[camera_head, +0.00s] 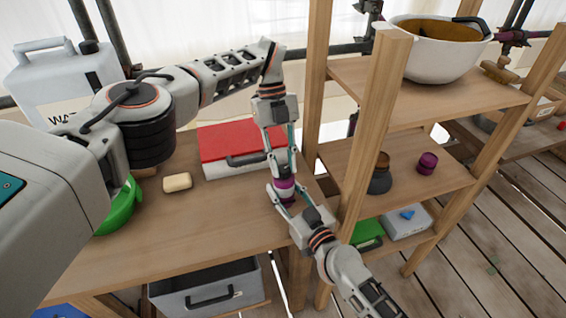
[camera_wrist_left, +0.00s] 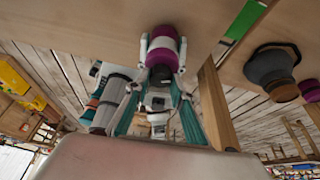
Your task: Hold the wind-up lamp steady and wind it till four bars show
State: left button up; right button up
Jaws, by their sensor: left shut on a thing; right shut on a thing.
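The wind-up lamp (camera_head: 285,184), purple with a pale band, is upright near the right edge of the wooden table (camera_head: 190,235). It also shows in the left wrist view (camera_wrist_left: 161,57). My left gripper (camera_head: 281,170) reaches down from above and is shut on the lamp's upper part. My right gripper (camera_head: 285,197) comes from the front right and is shut on the lamp lower down. The fingers hide much of the lamp. I cannot make out its crank or any charge bars.
A red-lidded case (camera_head: 220,141) lies behind the lamp, left of my left gripper. A cream block (camera_head: 177,182) and a green bowl (camera_head: 121,208) are farther left. A wooden shelf post (camera_head: 373,125) stands close on the right. The table's front middle is clear.

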aim_at(283, 167)
pick_arm(q)
jog(key=o, duration=1.1)
notch_tip(283, 167, up, 10)
